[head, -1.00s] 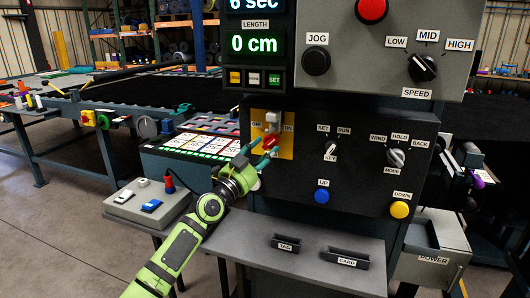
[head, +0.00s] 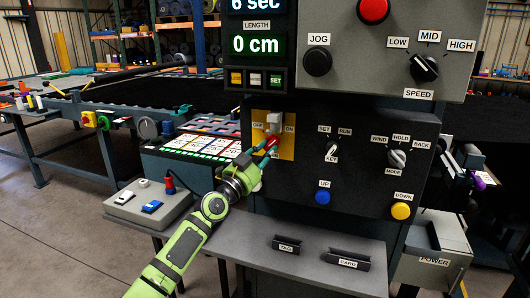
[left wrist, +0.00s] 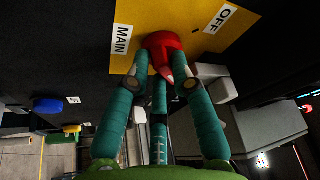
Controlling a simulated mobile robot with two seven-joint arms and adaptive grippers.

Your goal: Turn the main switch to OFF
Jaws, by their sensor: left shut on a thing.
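The main switch is a red knob (head: 272,142) on a yellow plate (head: 286,151) on the front of the dark cabinet. The plate has an OFF label (head: 257,122) at left and an ON label (head: 289,129) at right. A grey padlock-like part (head: 273,119) sits above the knob. My left gripper (head: 266,149) is shut on the knob, coming from the lower left. In the left wrist view its teal fingers (left wrist: 163,82) straddle the red knob (left wrist: 163,42), beside the MAIN and OFF labels. The fingers partly hide the knob, so its exact setting is unclear. My right gripper is not in view.
A key switch (head: 331,149), mode knob (head: 397,158), blue button (head: 322,197) and yellow button (head: 400,210) share the panel. A grey shelf (head: 317,276) with two small trays juts out below. A grey control box (head: 130,212) stands at left.

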